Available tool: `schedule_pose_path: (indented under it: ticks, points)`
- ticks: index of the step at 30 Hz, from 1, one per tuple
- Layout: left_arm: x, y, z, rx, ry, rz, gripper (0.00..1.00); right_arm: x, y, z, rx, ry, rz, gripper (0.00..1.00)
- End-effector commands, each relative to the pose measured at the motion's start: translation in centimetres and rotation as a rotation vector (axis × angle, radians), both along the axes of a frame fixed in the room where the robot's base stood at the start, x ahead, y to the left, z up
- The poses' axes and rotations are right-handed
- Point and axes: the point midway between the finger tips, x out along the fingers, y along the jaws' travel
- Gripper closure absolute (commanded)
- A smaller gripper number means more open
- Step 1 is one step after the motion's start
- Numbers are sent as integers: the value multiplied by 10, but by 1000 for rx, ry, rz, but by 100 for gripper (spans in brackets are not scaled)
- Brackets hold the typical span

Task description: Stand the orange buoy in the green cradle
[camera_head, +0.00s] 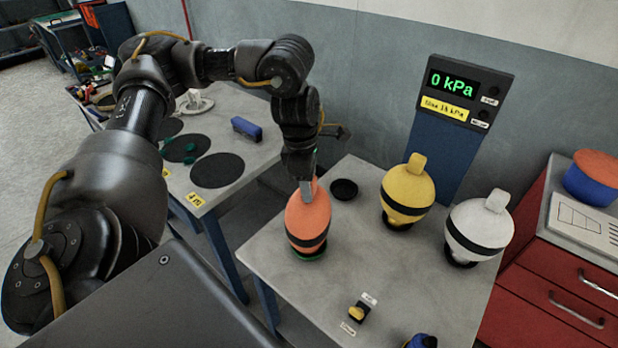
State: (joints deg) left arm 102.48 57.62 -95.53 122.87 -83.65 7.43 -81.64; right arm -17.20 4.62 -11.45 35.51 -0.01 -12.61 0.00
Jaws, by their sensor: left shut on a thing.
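The orange buoy (307,222) with a black band stands close to upright at the left part of the near table. A green rim of the cradle (308,257) shows right under its base. I cannot tell whether the buoy is fully seated in it. My left gripper (306,188) comes down from above and is shut on the top of the orange buoy. My right gripper is not in view.
A yellow buoy (407,193) and a white buoy (478,226) stand to the right. An empty black cradle (344,189) lies behind the orange buoy. A pressure display (459,90) reads 0 kPa. A small yellow-black item (358,311) lies in front. The table's middle is clear.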

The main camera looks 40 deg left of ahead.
Motion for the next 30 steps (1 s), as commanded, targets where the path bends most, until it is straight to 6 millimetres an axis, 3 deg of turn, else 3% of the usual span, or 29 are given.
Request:
schedule_pose_path:
  ticks: [14, 15, 20, 30]
  points:
    - [1, 0, -8, -1, -2, 0, 100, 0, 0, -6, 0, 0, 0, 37]
    - [1, 0, -7, -1, -2, 0, 50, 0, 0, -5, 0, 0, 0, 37]
    - [0, 0, -7, 0, -1, 0, 30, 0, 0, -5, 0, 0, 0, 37]
    - [0, 0, -5, 1, -1, 0, 30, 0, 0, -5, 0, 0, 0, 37]
